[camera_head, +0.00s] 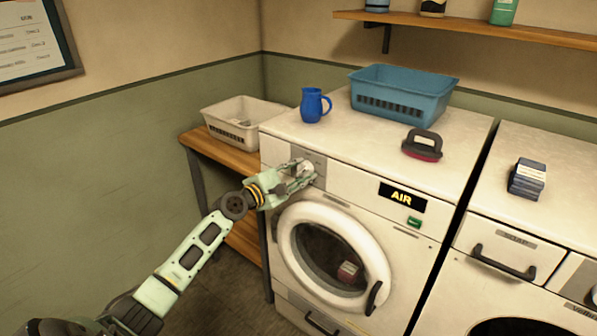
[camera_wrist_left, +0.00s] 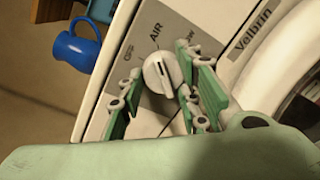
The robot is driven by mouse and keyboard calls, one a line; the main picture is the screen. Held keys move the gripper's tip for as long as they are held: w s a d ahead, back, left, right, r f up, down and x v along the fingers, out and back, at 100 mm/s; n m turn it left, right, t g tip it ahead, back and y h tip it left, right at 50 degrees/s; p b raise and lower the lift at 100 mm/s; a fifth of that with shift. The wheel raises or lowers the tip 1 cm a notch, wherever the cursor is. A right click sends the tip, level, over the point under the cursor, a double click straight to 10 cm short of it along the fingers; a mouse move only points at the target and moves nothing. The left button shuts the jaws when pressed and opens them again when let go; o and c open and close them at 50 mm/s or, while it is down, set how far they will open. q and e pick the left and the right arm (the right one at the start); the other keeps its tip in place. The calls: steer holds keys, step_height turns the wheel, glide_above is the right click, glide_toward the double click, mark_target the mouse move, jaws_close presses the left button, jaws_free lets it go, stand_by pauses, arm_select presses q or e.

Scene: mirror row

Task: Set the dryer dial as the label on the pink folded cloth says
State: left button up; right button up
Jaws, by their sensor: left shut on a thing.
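The dryer (camera_head: 300,140) has a white round dial (camera_wrist_left: 160,72) on a grey panel at its upper left. In the left wrist view, the words OFF, AIR and a partly hidden "OW" stand around it. My left gripper (camera_head: 303,173) is shut on the dial, one finger on each side. The dryer's display (camera_head: 402,197) reads AIR. A small pinkish-red thing with a pale patch (camera_head: 347,271) shows through the round door window; it may be the pink folded cloth, and I cannot read any label on it. My right gripper is not in view.
A stack of dark blue folded cloths (camera_head: 527,178) lies on the machine to the right. A pale basket (camera_head: 240,122) stands on a wooden table at left.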

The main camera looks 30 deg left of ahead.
arm_select(q)
steer(key=m, duration=0.2)
steer(key=r+m, duration=0.1)
steer(key=m, duration=0.2)
steer(key=shift+y, duration=0.3)
steer(key=m+p, duration=0.1)
steer(key=m, duration=0.4)
steer(key=shift+d+y, duration=0.1)
steer(key=shift+y, duration=0.3)
steer(key=shift+m, duration=0.4)
steer(key=o, duration=1.1)
steer(key=shift+d, duration=0.1)
steer(key=shift+f, duration=0.1)
steer(key=shift+s+f, duration=0.1)
steer(key=s, duration=0.8)
steer(key=s+r, duration=0.1)
steer(key=s, duration=0.2)
steer(key=shift+s+a, duration=0.4)
